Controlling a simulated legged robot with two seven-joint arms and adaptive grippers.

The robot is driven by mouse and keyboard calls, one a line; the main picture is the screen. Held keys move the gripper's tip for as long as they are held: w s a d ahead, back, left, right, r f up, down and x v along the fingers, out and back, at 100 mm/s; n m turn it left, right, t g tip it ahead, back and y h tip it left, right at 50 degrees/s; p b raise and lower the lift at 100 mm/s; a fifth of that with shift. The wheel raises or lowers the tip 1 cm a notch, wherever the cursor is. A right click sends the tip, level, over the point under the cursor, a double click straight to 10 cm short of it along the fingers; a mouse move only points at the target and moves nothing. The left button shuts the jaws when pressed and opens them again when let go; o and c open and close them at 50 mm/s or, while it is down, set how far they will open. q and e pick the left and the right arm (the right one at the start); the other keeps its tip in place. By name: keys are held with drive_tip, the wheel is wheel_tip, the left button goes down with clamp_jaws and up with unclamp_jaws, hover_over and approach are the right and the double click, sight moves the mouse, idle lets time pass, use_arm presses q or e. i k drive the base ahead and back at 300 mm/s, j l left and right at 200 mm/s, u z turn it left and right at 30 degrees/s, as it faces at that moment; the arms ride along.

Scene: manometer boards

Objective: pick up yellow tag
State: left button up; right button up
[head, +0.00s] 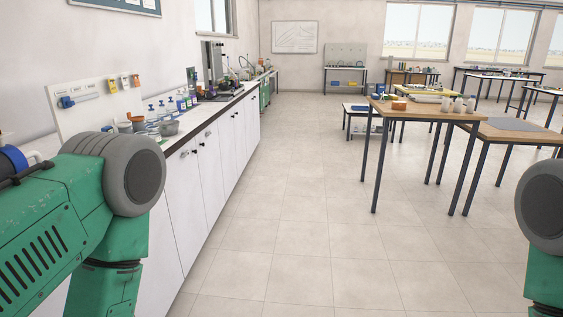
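A pale upright board (85,100) stands at the back of the left counter. Several small coloured items hang along its upper part, among them a yellow-orange one (112,86), a pale yellowish one (125,81) and an orange one (136,80). They are too small to tell which is the yellow tag. Only green and grey links of my two arms show, at the left and right edges. Both grippers are out of view, so their state is hidden.
The left counter (222,105) holds bottles, a grey bowl (169,127) and cups, above white cabinets. Wooden tables (430,111) with dark legs stand at the right, carrying trays and cups. The tiled floor (290,210) between them is clear.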

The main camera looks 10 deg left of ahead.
sight(113, 87)
drive_tip(key=i+u, duration=0.2)
drive_tip(key=i, duration=0.3)
drive_tip(key=i+l+u, duration=0.2)
drive_tip(key=i, duration=0.25)
drive_tip(key=i+l+u, duration=0.2)
drive_tip(key=i, duration=0.3)
drive_tip(key=i+l+u, duration=0.2)
drive_tip(key=i, duration=0.25)
drive_tip(key=l, duration=0.1)
